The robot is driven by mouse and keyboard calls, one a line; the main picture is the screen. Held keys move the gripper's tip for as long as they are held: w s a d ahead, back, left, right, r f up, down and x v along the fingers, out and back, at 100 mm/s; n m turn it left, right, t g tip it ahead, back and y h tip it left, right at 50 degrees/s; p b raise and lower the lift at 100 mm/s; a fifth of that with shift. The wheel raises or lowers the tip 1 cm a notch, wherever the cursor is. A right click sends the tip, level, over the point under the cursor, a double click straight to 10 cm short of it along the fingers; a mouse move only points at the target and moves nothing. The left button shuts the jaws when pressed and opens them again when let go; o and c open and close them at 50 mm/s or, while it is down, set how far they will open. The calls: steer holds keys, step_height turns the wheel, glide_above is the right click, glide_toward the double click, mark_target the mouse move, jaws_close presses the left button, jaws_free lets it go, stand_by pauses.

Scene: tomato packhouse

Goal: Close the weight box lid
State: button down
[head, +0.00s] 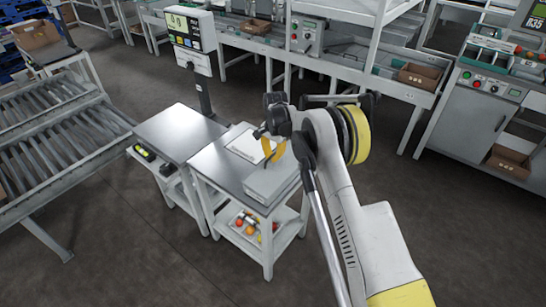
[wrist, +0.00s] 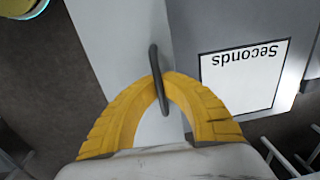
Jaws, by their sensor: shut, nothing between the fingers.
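The weight box (head: 271,183) is a pale grey box at the near right of the small work table. In the wrist view, its pale panel (wrist: 115,45) lies under my fingers, with a thin dark handle (wrist: 154,56) on it. My gripper (head: 274,158) is just above the box in the head view. In the wrist view, my gripper's yellow fingers (wrist: 164,76) meet at the tips, and the handle crosses in front of them. Nothing is held. I cannot tell how far the lid stands open; my arm hides part of the box.
A white "Seconds" sheet (wrist: 243,78) lies beside the box on the table (head: 212,161). A lower shelf holds a tray of tomatoes (head: 246,224). A scale display (head: 188,30) stands behind, and a roller conveyor (head: 60,140) is at left. The front floor is clear.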

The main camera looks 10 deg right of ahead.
steer(key=shift+w+a, duration=0.15)
steer(key=shift+a, duration=0.1)
steer(key=c, duration=1.6)
jaws_free()
steer(key=shift+a, duration=0.1)
steer(key=shift+o, duration=0.2)
steer(key=shift+r, duration=0.1)
step_height(320, 180, up, 12)
steer(key=shift+s+d, duration=0.25)
steer(key=shift+d, duration=0.1)
